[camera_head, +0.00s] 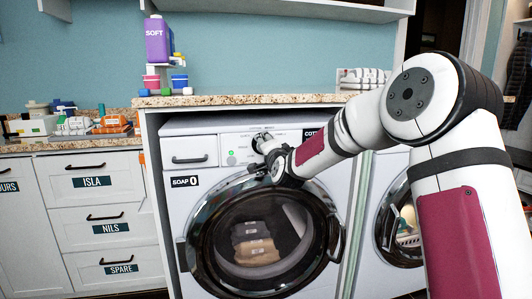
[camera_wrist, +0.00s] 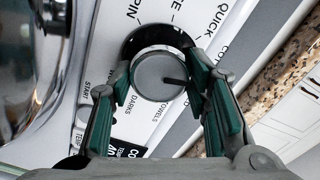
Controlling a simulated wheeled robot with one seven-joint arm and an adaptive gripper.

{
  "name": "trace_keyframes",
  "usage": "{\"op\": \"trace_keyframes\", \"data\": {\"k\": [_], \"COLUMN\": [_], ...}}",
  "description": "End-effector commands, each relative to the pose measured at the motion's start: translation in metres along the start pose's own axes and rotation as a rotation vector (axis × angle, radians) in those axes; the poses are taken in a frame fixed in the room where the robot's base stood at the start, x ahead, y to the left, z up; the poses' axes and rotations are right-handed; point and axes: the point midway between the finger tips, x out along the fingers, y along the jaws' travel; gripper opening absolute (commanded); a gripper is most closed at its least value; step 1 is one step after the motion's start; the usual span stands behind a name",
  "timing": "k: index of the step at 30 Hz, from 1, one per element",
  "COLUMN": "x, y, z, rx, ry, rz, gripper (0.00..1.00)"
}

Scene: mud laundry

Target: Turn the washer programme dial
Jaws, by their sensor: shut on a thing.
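The white washer (camera_head: 190,127) stands under the granite counter in the head view, its round door closed over folded items behind the glass. Its programme dial (camera_wrist: 155,76) is a grey round knob with a dark ring and a dark pointer line, which points right in the wrist view. Printed words around it include "DARKS", "TOWELS" and "QUICK". My gripper (camera_wrist: 158,84) has one green-padded finger on each side of the dial and is shut on it. In the head view, my gripper (camera_head: 264,146) is at the washer's control panel and partly hides the dial.
The "SOAP" drawer (camera_head: 190,159) is at the panel's left. A purple "SOFT" bottle (camera_head: 158,41) and small items stand on the counter (camera_head: 230,100) above. A second front-loading machine (camera_head: 398,222) stands to the right, partly behind my arm. Labelled drawers (camera_head: 100,201) are at left.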

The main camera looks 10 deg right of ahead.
Motion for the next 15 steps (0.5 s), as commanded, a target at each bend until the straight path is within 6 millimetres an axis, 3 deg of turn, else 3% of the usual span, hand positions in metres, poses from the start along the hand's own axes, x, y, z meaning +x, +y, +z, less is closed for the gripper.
{"op": "trace_keyframes", "data": {"k": [15], "x": [-0.0001], "y": [-0.0006], "z": [0.0030], "rx": [-0.479], "ry": [-0.002], "rz": [-0.002], "gripper": [0.15]}}
